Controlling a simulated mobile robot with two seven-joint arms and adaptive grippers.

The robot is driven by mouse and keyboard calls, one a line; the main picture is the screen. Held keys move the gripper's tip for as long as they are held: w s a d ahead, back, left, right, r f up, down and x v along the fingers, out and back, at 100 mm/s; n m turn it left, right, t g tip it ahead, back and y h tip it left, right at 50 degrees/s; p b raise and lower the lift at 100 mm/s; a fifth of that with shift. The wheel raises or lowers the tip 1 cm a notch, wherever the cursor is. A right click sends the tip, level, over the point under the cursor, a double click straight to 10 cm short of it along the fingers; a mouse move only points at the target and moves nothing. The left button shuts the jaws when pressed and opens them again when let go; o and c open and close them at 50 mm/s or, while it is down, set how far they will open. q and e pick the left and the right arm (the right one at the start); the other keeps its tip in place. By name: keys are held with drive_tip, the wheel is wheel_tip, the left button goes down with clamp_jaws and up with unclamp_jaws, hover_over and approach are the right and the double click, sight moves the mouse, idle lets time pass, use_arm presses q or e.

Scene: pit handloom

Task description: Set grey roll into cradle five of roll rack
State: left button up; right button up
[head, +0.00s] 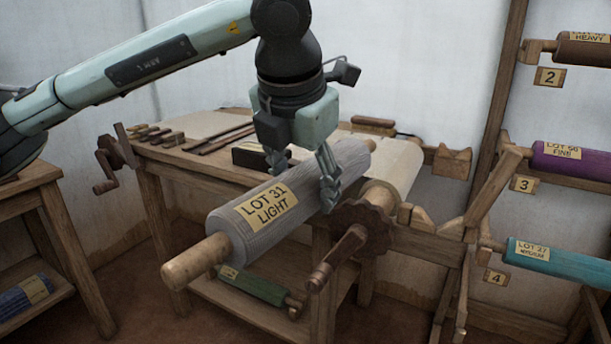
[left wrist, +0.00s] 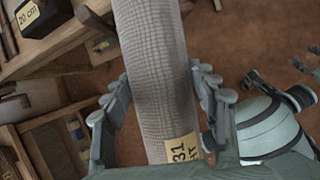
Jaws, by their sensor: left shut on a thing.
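The grey roll (head: 290,200), labelled LOT 31 LIGHT, is held in the air in front of the bench, tilted, with its near wooden end low at the left. My left gripper (head: 302,180) is shut around its middle from above. In the left wrist view the roll (left wrist: 155,70) runs between both fingers (left wrist: 162,92). The roll rack (head: 493,100) stands at the right, with tags 2, 3 and 4 visible. No tag 5 shows, so I cannot make out cradle five. Pale green parts at the right of the wrist view may be my right gripper; its jaws are unclear.
Rack rolls are brown (head: 583,50), purple (head: 570,160) and teal (head: 560,256). The loom bench (head: 205,160) holds tools, with a crank (head: 340,255) at its right. A green roll (head: 255,287) lies on the shelf below. A blue roll (head: 25,297) is at far left.

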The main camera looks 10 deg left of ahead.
use_arm(q)
drive_tip(key=s+a+f+m+g+h, duration=0.1)
drive_tip(key=a+f+m+g, duration=0.3)
drive_tip(key=f+m, duration=0.7)
drive_tip(key=s+a+f+m+g+h, duration=0.1)
drive_tip(key=a+f+m+g, duration=0.4)
drive_tip(key=f+m, duration=0.5)
drive_tip(key=m, duration=0.9)
drive_tip(key=shift+f, duration=0.4)
